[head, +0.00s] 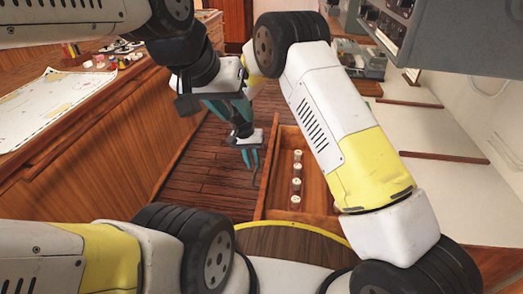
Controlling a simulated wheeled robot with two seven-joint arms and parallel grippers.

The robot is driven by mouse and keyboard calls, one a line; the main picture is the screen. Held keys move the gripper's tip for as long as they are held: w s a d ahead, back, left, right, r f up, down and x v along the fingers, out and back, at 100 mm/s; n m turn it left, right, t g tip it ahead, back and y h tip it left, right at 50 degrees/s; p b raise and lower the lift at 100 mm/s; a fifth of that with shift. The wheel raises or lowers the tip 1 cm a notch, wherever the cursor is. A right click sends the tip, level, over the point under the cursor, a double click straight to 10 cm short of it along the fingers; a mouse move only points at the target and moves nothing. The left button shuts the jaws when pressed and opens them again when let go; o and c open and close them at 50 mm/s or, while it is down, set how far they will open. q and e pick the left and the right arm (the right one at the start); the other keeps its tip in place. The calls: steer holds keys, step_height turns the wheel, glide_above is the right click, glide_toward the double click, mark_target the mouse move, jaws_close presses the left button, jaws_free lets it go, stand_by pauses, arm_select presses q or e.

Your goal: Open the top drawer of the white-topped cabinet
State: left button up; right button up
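The white-topped cabinet (440,190) runs along the right side, partly hidden by my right arm. A wooden drawer (285,203) stands out from it, open, with its inside visible. Several small white-capped items (296,180) stand in a row in it. My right gripper (250,159) has teal fingers pointing down, slightly apart and empty, just left of the drawer's front panel. I cannot tell whether it touches the panel or a handle. My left gripper (229,106) is higher up, in front of the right wrist; its teal fingers look spread with nothing visible held between them.
A wooden chart table (100,125) with a map (45,105) and small objects stands at the left. Dark plank floor (205,175) lies clear between it and the drawer. A grey console (440,40) overhangs at the upper right.

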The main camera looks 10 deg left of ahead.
steer(key=r, duration=0.3)
steer(key=a+r, duration=0.1)
steer(key=r, duration=0.1)
steer(key=shift+r, duration=0.2)
steer(key=s+d+r+t+y, duration=0.1)
steer(key=s+d+r+y, duration=0.15)
steer(key=d+r, duration=0.85)
steer(key=s+d+r+t+y, duration=0.1)
steer(key=s+d+r, duration=0.2)
steer(key=d+r, duration=0.75)
steer(key=s+d+r+t, duration=0.2)
steer(key=s+d+r, duration=0.2)
steer(key=s, duration=0.5)
steer(key=s+d+r+t, duration=0.2)
steer(key=s+d+r, duration=0.1)
steer(key=s+d, duration=0.3)
steer(key=s+y, duration=0.1)
steer(key=s, duration=0.1)
steer(key=shift+s+r, duration=0.4)
